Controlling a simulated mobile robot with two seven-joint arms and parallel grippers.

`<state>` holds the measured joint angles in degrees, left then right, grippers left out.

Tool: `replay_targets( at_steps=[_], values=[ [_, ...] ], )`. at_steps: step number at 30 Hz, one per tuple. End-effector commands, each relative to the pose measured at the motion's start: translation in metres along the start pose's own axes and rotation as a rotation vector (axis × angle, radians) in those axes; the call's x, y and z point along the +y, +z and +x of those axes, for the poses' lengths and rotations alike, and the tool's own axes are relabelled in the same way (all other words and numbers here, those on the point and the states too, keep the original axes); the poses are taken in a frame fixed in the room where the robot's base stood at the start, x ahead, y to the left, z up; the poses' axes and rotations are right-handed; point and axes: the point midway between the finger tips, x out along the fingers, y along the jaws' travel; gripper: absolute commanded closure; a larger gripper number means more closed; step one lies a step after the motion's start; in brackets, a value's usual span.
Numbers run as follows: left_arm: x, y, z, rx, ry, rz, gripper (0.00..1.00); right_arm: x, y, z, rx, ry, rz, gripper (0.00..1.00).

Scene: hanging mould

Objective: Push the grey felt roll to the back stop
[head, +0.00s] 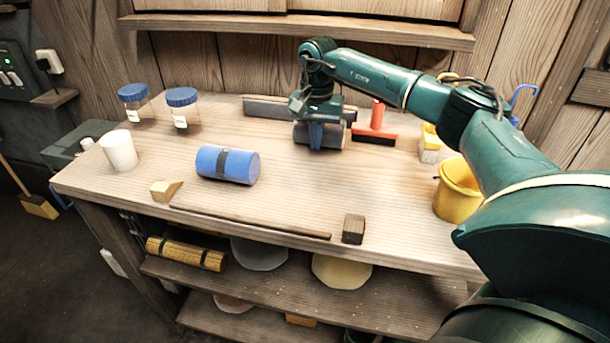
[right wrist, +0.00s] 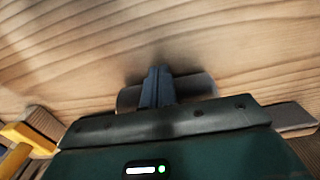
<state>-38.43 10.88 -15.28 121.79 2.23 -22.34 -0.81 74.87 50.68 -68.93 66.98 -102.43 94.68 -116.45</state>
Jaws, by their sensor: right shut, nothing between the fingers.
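The grey felt roll (head: 334,138) lies on its side on the bench, its length running left to right. In the head view it sits just in front of the back stop (head: 262,107), a long low grey bar near the wall. My arm hides part of the space between them, so I cannot tell if they touch. My right gripper (head: 316,146) points down at the near side of the roll, shut and empty, its fingers covering the roll's middle. The right wrist view shows the shut fingers (right wrist: 156,78) across the roll (right wrist: 203,87). My left gripper is out of view.
A blue roll (head: 240,166) lies nearer the front. A red-edged squeegee-like tool (head: 376,136) stands right of the grey roll, with a yellow pot (head: 458,190) farther right. A white cup (head: 118,150) and two blue-lidded jars (head: 182,110) stand left. The middle front is mostly clear.

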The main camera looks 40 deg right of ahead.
Motion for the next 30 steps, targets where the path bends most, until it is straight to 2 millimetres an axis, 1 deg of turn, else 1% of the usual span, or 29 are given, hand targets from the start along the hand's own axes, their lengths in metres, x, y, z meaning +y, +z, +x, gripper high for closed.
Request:
replay_targets(
  at_steps=[24, 30],
  values=[
    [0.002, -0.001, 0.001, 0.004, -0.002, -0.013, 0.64, -0.001, -0.042, 0.0, 0.001, -0.001, 0.001, 1.0],
    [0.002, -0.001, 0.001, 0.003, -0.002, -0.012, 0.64, -0.001, -0.041, 0.0, 0.0, -0.001, -0.001, 1.0]
  ],
)
